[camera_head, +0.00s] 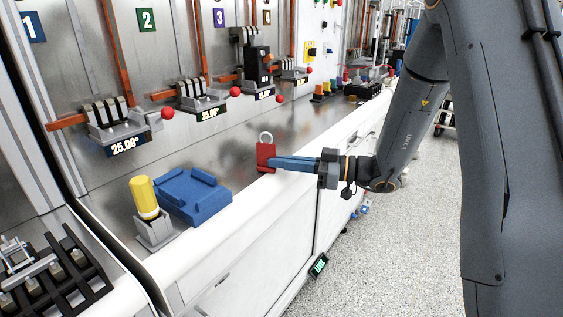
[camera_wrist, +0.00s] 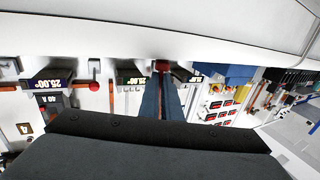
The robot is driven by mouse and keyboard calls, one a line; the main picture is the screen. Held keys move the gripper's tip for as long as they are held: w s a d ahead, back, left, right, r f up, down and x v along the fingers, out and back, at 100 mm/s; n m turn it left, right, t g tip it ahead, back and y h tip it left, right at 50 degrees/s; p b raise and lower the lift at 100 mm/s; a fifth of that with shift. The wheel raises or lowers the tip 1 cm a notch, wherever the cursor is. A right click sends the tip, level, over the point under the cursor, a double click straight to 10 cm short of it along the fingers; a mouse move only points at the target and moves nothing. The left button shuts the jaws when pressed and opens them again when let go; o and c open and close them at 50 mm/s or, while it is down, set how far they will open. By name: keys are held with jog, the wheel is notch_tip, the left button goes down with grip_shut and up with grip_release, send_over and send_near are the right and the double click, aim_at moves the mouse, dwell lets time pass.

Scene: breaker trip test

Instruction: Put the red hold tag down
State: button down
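The red hold tag (camera_head: 265,158), shaped like a padlock with a pale ring on top, is upright near the counter's front edge. My gripper (camera_head: 272,161) reaches in from the right, its long blue fingers closed on the tag. In the wrist view, the fingers (camera_wrist: 162,78) lie close together, with a small red part of the tag (camera_wrist: 161,65) at their tips. I cannot tell whether the tag's bottom touches the counter or hangs just above it.
A blue holder (camera_head: 193,196) and a yellow cylinder (camera_head: 144,197) in a grey socket stand left on the metal counter (camera_head: 232,150). Breakers with red knobs (camera_head: 167,113) line the panel behind. Counter around the tag is clear; small coloured items stand farther back.

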jog(key=shift+f, duration=0.2)
jog(key=c, duration=2)
grip_release()
jog(key=shift+r, duration=0.1)
